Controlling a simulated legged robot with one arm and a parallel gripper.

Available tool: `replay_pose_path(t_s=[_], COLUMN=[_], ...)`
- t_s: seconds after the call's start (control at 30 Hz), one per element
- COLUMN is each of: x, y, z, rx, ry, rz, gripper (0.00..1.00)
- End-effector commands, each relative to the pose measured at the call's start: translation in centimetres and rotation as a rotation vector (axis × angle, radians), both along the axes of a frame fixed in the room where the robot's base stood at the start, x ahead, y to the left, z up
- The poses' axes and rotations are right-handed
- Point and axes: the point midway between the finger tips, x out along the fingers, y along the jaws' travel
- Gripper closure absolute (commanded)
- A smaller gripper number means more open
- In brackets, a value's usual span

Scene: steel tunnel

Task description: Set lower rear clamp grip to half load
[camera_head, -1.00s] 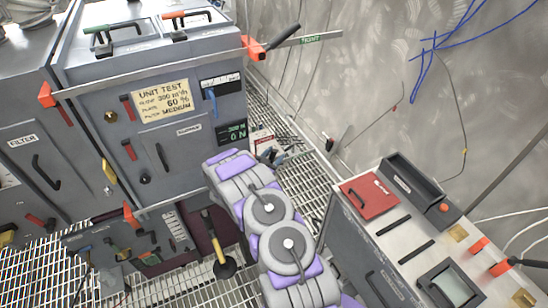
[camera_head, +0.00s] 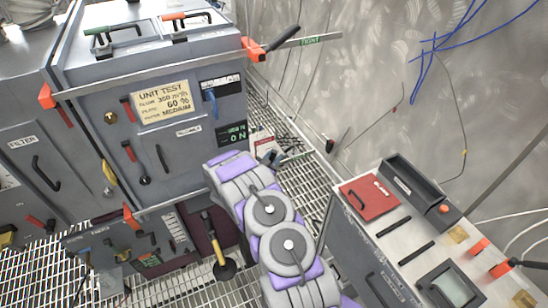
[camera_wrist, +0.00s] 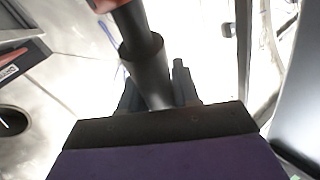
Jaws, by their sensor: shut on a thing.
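The grey test unit (camera_head: 85,85) stands at left in the head view, with a sign reading UNIT TEST, 60 % and MEDIUM. An upper clamp (camera_head: 257,50) with an orange end and dark handle sits at its top right corner. Another orange clamp piece (camera_head: 130,216) is lower on the front. My gripper (camera_head: 272,157) is beside the unit's right side, small and partly hidden by my arm. In the wrist view my gripper (camera_wrist: 160,95) is shut on a dark cylindrical handle (camera_wrist: 145,60) with a reddish part at its upper end. I cannot tell which clamp this handle belongs to.
A green-lit display (camera_head: 232,133) is on the unit's right front. A workbench (camera_head: 400,240) with a red panel stands at right. A yellow-handled tool (camera_head: 217,250) is below the unit. The floor is metal grating (camera_head: 300,150); a scuffed steel wall rises behind.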

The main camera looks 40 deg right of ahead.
Motion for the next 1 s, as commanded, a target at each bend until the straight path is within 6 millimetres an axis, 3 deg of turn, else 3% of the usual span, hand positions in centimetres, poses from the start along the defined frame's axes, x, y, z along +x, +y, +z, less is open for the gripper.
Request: replay_pose_path(t_s=[0.47, 1.0], x=[-0.1, -0.9], y=[-0.5, -3.4], z=[-0.1, -2.9], rx=[0.061, 0.444], ry=[-0.013, -0.107], rz=[-0.001, -0.004], gripper=[1.0, 1.0])
